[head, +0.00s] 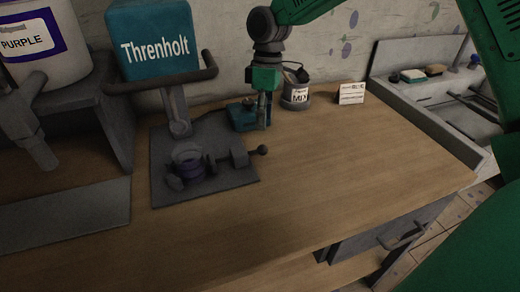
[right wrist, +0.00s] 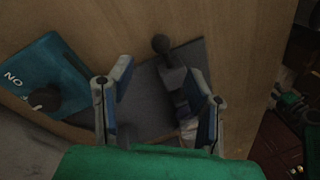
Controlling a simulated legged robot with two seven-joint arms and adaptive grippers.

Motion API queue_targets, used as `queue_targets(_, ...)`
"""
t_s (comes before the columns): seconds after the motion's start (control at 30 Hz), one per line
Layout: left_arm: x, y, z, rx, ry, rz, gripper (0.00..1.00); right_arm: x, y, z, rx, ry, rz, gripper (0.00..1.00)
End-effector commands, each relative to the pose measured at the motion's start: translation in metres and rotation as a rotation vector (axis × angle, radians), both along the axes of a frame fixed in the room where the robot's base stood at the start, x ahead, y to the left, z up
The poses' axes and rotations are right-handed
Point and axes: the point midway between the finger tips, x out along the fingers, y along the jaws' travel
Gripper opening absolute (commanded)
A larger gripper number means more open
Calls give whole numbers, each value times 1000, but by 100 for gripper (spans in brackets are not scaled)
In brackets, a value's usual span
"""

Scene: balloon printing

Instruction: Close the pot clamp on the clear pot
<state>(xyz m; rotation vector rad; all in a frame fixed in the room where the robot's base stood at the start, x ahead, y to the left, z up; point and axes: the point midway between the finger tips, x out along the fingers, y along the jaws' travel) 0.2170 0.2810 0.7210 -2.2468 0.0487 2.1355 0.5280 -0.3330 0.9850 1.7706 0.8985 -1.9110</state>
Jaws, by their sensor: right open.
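The pot clamp (head: 238,153) sits on a dark base plate (head: 225,195) on the workbench. Its handle ends in a black ball knob (head: 262,150) that points right. A small round pot with purple in it (head: 187,158) sits at the clamp's left; I cannot tell whether the jaws touch it. My right gripper (head: 264,124) points down, open and empty, behind the knob in the head view. In the right wrist view the knob (right wrist: 160,43) lies just beyond the open fingertips (right wrist: 157,70), and the right finger partly hides the clamp. My left gripper is not in view.
A teal box with a black knob (head: 243,116) stands close beside my right gripper. Behind are a labelled tin (head: 296,92) and a white card (head: 351,93). The Threnholt press (head: 155,45) rises at the plate's back. The bench's front right is clear.

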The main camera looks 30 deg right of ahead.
Motion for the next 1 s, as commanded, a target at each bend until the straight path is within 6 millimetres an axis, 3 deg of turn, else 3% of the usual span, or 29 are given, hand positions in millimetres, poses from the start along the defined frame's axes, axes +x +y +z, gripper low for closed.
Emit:
queue_targets(0.2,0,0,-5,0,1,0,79,-7,7,-48,0,3,1,46)
queue_targets(0.4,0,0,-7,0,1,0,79,-11,11,-76,0,2,1,46)
queue_targets(0.83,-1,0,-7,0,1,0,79,-12,13,-87,-1,-2,2,46)
queue_targets(0.87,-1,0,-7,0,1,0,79,-12,13,-87,-1,-2,2,42)
queue_targets(0.97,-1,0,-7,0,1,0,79,-12,13,-86,-1,-2,2,7)
queue_targets(1.0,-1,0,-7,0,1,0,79,-12,13,-86,-1,-2,2,0)
